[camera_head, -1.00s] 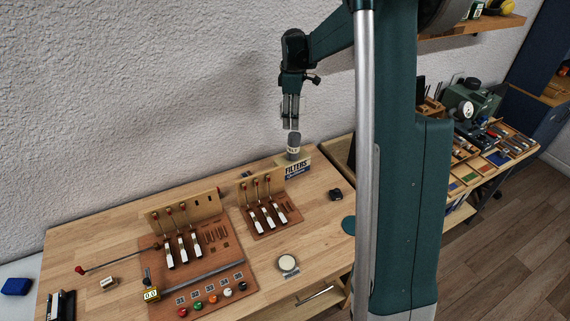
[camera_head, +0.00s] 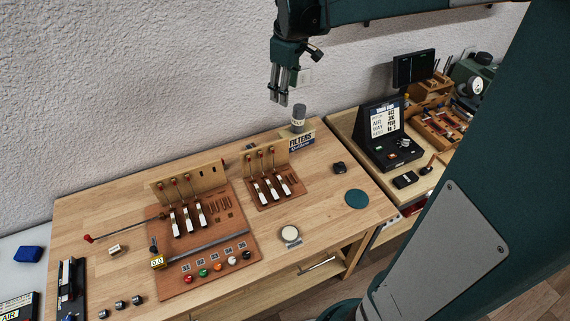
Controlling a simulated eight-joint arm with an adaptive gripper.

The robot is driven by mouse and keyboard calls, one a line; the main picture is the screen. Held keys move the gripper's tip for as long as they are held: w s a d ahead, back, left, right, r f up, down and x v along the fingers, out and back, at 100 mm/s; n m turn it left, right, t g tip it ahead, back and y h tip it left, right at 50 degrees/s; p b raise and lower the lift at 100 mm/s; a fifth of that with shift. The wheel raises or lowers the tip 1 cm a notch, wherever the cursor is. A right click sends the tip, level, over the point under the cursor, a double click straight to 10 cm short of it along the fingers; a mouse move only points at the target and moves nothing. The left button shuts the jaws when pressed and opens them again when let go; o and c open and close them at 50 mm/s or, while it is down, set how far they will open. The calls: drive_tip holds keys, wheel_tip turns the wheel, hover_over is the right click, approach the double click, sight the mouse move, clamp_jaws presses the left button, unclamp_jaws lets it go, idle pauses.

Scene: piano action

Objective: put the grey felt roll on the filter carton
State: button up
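The grey felt roll (camera_head: 298,114), a small grey cylinder with a pale label band, stands upright on top of the filter carton. The filter carton (camera_head: 302,140), a box lettered FILTERS, stands at the back right corner of the workbench. My gripper (camera_head: 279,98) is above and to the left of the roll, pointing down. Its fingers are apart and empty, and it does not touch the roll.
Two brown boards with piano action models (camera_head: 197,215) and (camera_head: 268,181) lie on the workbench. A round pale tin (camera_head: 290,234), a small black object (camera_head: 339,168) and a teal disc (camera_head: 356,198) lie on the right side. A black box with a display (camera_head: 385,130) stands on another bench.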

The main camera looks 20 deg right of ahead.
drive_tip(key=s+a+m+t, duration=0.1)
drive_tip(key=s+a, duration=0.3)
drive_tip(key=s, duration=0.5)
drive_tip(key=s+a+f+m+t, duration=0.1)
drive_tip(key=s+a+m+t, duration=0.1)
drive_tip(key=s+a, duration=0.3)
drive_tip(key=s+a+f+m+t, duration=0.1)
drive_tip(key=s+a+m, duration=0.3)
drive_tip(key=s, duration=0.9)
drive_tip(key=shift+s+a+t, duration=0.3)
drive_tip(key=shift+s+t, duration=0.1)
